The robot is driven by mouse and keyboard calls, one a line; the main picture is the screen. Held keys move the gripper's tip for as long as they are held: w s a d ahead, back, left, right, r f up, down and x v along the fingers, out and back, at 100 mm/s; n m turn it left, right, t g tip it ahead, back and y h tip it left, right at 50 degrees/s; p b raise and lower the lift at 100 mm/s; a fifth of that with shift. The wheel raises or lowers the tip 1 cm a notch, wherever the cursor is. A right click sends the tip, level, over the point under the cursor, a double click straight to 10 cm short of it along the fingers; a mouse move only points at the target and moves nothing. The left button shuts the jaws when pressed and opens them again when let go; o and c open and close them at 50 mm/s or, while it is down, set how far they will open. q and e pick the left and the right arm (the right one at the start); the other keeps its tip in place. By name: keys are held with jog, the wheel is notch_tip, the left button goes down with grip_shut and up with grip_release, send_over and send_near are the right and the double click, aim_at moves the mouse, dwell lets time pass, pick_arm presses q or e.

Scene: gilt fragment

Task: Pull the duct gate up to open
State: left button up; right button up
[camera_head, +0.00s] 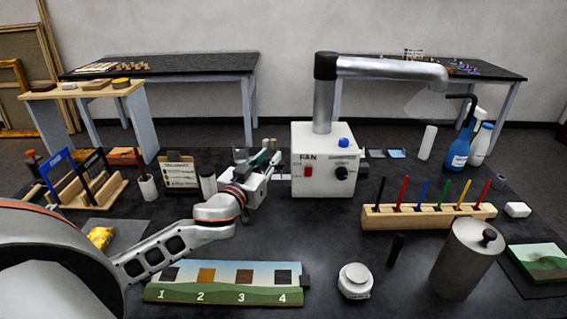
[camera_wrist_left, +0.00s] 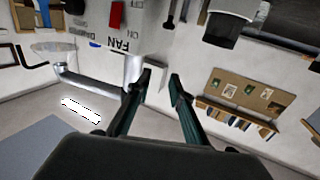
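The white fan box (camera_head: 325,160) stands in the middle of the table, with a red switch, a black knob and a blue button. A grey metal duct (camera_head: 323,105) rises from its top and bends right to a clear hood. The box (camera_wrist_left: 115,35) and duct (camera_wrist_left: 95,82) show upside down in the left wrist view. My left gripper (camera_head: 271,151) is just left of the box, its dark green fingers apart. In the left wrist view the fingers (camera_wrist_left: 160,85) are open with nothing clearly between them. I cannot make out the duct gate. My right gripper is out of view.
A clipboard (camera_head: 181,173) and a white cup (camera_head: 148,188) stand left of my gripper. A numbered sample board (camera_head: 225,291) lies in front. A wooden marker rack (camera_head: 428,215) and a metal canister (camera_head: 466,262) are at right. Blue spray bottle (camera_head: 458,150) stands behind.

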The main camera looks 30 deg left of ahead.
pick_arm(q)
jog(key=b, duration=0.2)
send_near(280, 166)
jog(key=w, duration=0.4)
jog(key=w+a+p, duration=0.1)
jog(key=w, duration=0.2)
jog(key=shift+a, duration=0.15)
jog(key=shift+w+a, duration=0.15)
jog(key=shift+w, duration=1)
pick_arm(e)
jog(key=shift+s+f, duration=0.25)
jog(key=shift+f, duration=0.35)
pick_arm(q)
grip_shut()
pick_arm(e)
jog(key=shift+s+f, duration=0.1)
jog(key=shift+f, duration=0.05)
